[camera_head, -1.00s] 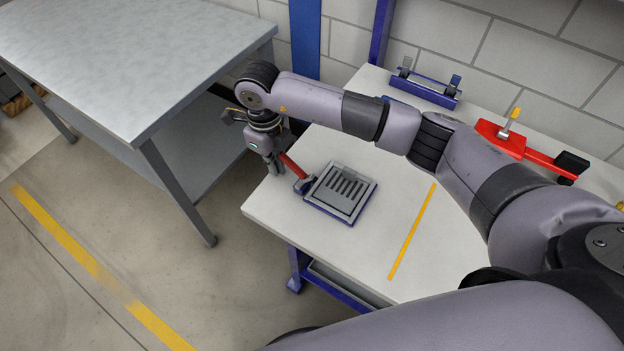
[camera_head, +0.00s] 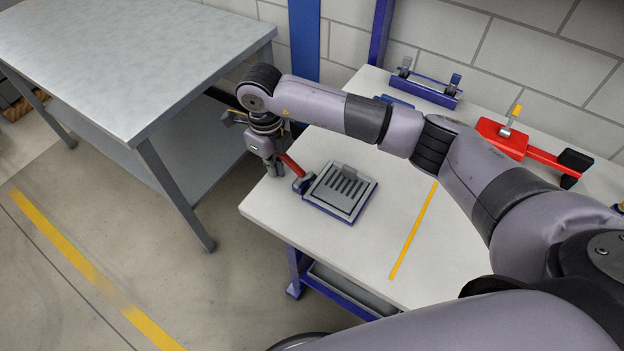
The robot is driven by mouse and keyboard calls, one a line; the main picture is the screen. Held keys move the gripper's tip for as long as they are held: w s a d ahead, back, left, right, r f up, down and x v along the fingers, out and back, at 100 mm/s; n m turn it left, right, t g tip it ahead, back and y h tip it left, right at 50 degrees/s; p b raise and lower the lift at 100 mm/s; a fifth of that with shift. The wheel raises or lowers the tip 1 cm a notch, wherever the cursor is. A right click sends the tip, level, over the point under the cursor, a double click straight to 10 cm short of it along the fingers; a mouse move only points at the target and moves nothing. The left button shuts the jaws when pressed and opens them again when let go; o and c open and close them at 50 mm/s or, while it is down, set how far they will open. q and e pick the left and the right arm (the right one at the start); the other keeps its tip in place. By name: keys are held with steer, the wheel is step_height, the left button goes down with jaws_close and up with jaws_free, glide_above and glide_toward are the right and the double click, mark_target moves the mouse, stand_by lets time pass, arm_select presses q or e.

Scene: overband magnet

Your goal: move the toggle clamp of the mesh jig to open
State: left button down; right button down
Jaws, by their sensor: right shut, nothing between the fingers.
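The mesh jig (camera_head: 335,208) is a dark blue base with a grey framed, slotted plate, lying on the white workbench near its left corner. Its toggle clamp (camera_head: 302,184) sits at the jig's left side, with a red handle (camera_head: 291,163) slanting up and left. My right gripper (camera_head: 276,170) points down just left of the red handle, at the bench's left edge. It is shut with nothing between the fingers. It is very close to the handle; I cannot tell whether they touch. My left gripper is not in view.
A blue fixture (camera_head: 425,88) and a red clamp tool (camera_head: 520,145) lie at the back of the white bench (camera_head: 375,265). A yellow line (camera_head: 413,232) crosses the bench right of the jig. A grey metal table (camera_head: 130,60) stands to the left, across a gap.

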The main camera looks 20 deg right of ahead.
steer(key=c, duration=2.4)
jaws_free()
steer(key=f, duration=0.1)
steer(key=s+f, duration=0.1)
steer(key=shift+s+d+f+g, duration=0.2)
steer(key=shift+f+g, duration=0.1)
steer(key=c, duration=2.1)
jaws_free()
steer(key=shift+c, duration=0.2)
steer(key=shift+o, duration=1.3)
steer(key=shift+w+a+r, duration=0.15)
steer(key=shift+w+r, duration=0.1)
steer(key=shift+r, duration=0.35)
step_height(320, 180, up, 5)
steer(key=w+a+p, duration=0.1)
steer(key=w+p, duration=0.1)
steer(key=shift+w+a+r+p, duration=0.2)
steer(key=shift+w+p, duration=0.1)
steer(key=shift+r, duration=0.15)
step_height(320, 180, up, 12)
